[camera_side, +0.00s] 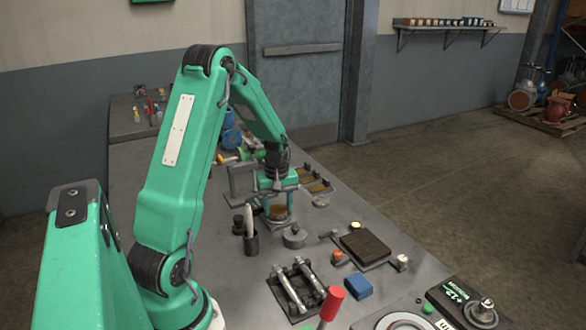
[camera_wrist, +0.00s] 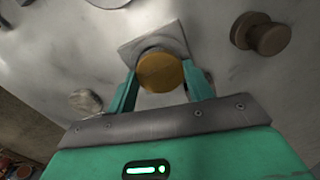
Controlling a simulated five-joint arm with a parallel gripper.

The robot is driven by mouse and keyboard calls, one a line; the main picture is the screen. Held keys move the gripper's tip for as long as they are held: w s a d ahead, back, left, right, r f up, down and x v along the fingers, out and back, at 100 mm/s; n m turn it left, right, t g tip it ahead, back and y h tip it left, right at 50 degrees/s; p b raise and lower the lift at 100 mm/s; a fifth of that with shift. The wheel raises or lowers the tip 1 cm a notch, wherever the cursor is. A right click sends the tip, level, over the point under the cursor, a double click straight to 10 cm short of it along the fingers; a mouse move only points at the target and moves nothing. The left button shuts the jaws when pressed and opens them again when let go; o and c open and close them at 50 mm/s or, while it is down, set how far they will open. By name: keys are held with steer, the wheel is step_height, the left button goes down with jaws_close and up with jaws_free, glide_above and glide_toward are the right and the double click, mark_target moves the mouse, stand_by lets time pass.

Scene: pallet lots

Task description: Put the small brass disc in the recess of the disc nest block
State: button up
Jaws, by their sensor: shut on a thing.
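The small brass disc (camera_wrist: 161,72) is between the two green fingers of my gripper (camera_wrist: 161,88) in the wrist view, and the gripper is shut on it. The disc nest block (camera_wrist: 138,47) is a pale grey square plate just beyond the disc. The disc overlaps the near part of the block in that view and hides most of its middle, where the recess is. In the side view my gripper (camera_side: 278,208) points down low over the bench, at the block. I cannot tell whether the disc touches the block.
A brown round knob-like piece (camera_wrist: 264,34) stands right of the block in the wrist view. A flat round piece (camera_wrist: 85,102) lies at left.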

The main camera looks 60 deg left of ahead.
mark_target(278, 209)
steer(key=shift+f, duration=0.1)
steer(key=o, duration=1.2)
step_height(278, 209, up, 13)
steer(key=shift+r, duration=0.15)
stand_by(0.3)
steer(key=shift+d, duration=0.1)
